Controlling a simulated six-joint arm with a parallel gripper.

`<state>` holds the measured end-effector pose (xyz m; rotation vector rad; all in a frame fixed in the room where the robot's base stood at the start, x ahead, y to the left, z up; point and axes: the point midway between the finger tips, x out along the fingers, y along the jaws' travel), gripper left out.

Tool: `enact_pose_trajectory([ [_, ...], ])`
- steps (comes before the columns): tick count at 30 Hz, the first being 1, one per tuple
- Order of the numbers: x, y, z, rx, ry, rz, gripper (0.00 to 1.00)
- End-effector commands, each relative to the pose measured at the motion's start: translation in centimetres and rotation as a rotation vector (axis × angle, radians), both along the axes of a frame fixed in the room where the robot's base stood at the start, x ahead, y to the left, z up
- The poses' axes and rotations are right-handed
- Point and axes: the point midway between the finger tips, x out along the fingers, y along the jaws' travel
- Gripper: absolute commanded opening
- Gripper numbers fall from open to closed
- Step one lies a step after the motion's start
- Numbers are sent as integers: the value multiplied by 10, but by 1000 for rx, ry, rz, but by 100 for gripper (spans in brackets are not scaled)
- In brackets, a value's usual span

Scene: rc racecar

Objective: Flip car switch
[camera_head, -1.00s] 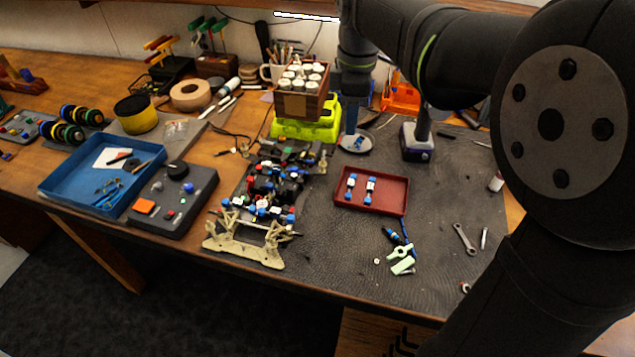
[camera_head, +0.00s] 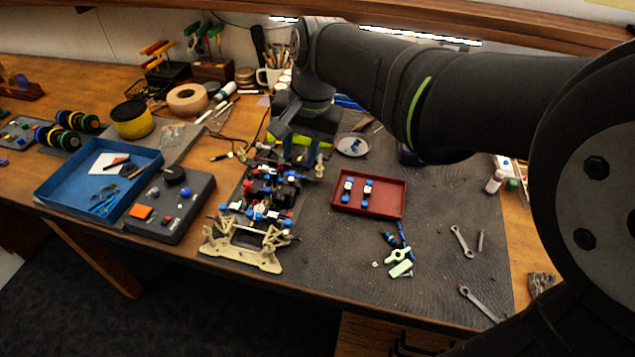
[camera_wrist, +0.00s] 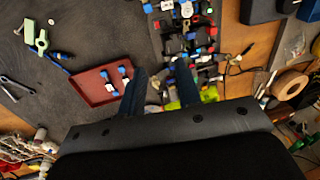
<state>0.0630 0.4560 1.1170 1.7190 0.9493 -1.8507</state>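The RC car chassis (camera_head: 262,205) lies on the dark mat, its beige front end toward the table edge, with black, red, blue and white parts on top. It also shows in the wrist view (camera_wrist: 203,42), upper centre. No single switch on the car can be made out. My gripper (camera_head: 302,152) is over the far end of the car, pointing down. In the wrist view my gripper (camera_wrist: 161,68) has its two fingers spread with nothing between them. My gripper and wrist partly hide the car's far end and the green block (camera_head: 274,136).
A red tray (camera_head: 373,212) with two small blue-and-white parts is right of the car. A dark control box (camera_head: 157,222) with knob and buttons and a blue tray (camera_head: 70,170) are left. Loose tools lie right; the mat beyond the red tray is mostly clear.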

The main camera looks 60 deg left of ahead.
Motion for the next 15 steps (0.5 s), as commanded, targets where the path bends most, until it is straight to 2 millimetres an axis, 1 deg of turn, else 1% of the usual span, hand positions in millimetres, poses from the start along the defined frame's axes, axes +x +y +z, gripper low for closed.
enact_pose_trajectory([
  [5, -4, 0, -7, -4, 9, -43, 31],
  [8, -5, 2, -20, -6, 10, -42, 31],
  [11, -8, 4, -39, -8, 10, -41, 31],
  [15, -12, 8, -70, -9, 10, -41, 31],
])
